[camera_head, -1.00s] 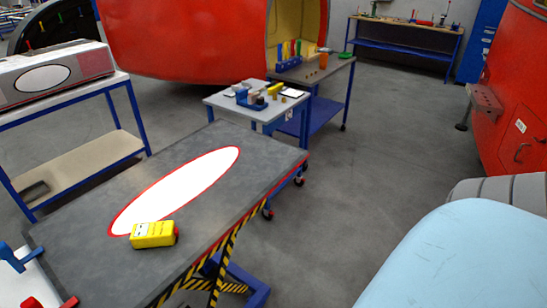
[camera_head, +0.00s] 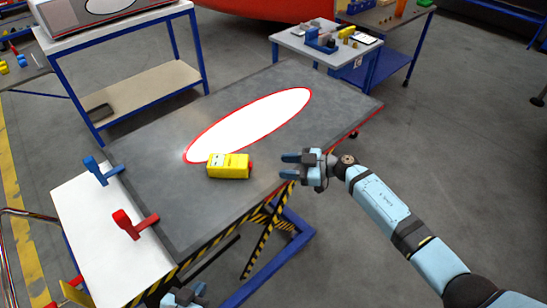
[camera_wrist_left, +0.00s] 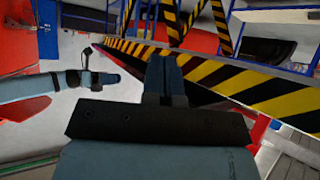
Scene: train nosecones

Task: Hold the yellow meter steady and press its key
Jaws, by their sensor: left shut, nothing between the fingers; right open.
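The yellow meter (camera_head: 230,167) lies on the grey lift table, at the near edge of a white oval with a red rim. A small pale patch shows on its upper left, and a red part sticks out of its right end. I cannot tell its key clearly. My right gripper (camera_head: 289,167) is open and empty, to the right of the meter and apart from it, fingers pointing left at it. My left gripper (camera_head: 187,296) is low at the bottom edge, in front of the table and away from the meter. Its fingers (camera_wrist_left: 164,75) are shut and empty in the left wrist view.
The lift table (camera_head: 190,220) has striped edges. A white board (camera_head: 105,245) with a blue clamp (camera_head: 101,171) and a red clamp (camera_head: 135,224) adjoins its left. A small side table (camera_head: 310,48) with parts stands behind. Bare tabletop surrounds the meter.

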